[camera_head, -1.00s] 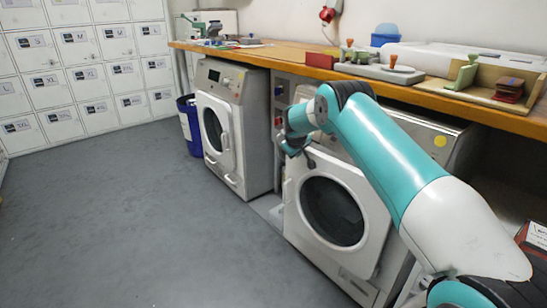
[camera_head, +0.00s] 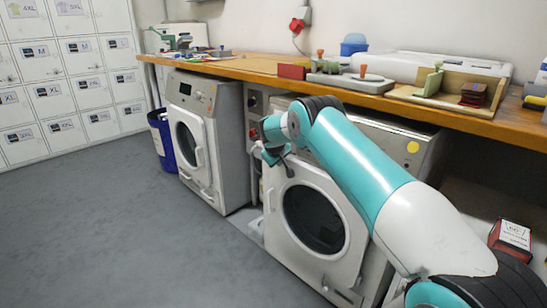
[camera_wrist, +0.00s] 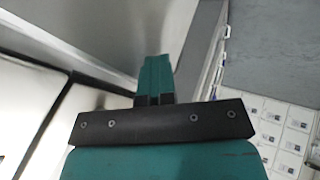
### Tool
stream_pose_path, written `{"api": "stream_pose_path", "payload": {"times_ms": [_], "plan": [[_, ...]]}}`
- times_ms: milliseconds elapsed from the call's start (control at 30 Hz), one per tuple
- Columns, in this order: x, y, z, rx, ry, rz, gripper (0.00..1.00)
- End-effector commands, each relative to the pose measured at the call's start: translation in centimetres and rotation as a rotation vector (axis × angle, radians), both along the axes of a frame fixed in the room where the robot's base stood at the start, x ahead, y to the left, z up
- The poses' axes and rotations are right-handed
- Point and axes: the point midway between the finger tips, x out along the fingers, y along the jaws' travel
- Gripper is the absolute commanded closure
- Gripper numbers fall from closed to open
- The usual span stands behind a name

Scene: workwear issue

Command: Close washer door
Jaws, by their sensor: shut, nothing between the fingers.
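The nearer washer (camera_head: 378,248) stands under the workbench at the centre. Its white door (camera_head: 280,222), with a round dark window (camera_head: 314,218), faces the floor area; its right edge seems to stand slightly off the body, but I cannot tell how far. My gripper (camera_head: 279,165) is at the door's upper left corner, close to it; contact is unclear. In the wrist view my gripper (camera_wrist: 155,78) has its teal fingers together, empty, beside a pale smooth surface. A second washer (camera_head: 230,150) to the left has its door (camera_head: 191,145) seemingly shut.
A wooden workbench (camera_head: 240,66) runs above both washers, with trays and tools on it. A blue bin (camera_head: 161,140) stands left of the far washer. White lockers (camera_head: 60,90) line the back left. The grey floor (camera_head: 110,230) in front is clear.

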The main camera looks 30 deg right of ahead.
Motion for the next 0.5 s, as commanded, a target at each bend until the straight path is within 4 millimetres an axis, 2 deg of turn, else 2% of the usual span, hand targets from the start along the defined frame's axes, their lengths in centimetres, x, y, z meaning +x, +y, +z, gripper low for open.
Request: {"api": "stream_pose_path", "payload": {"times_ms": [67, 200, 500], "plan": [[0.0, 0.6, 0.7, -0.006, -0.012, -0.005, 1.0], [-0.6, 4.0, 0.7, 0.0, 0.004, 0.006, 1.0], [-3.9, 6.4, 6.2, 0.003, 0.003, 0.005, 1.0]]}}
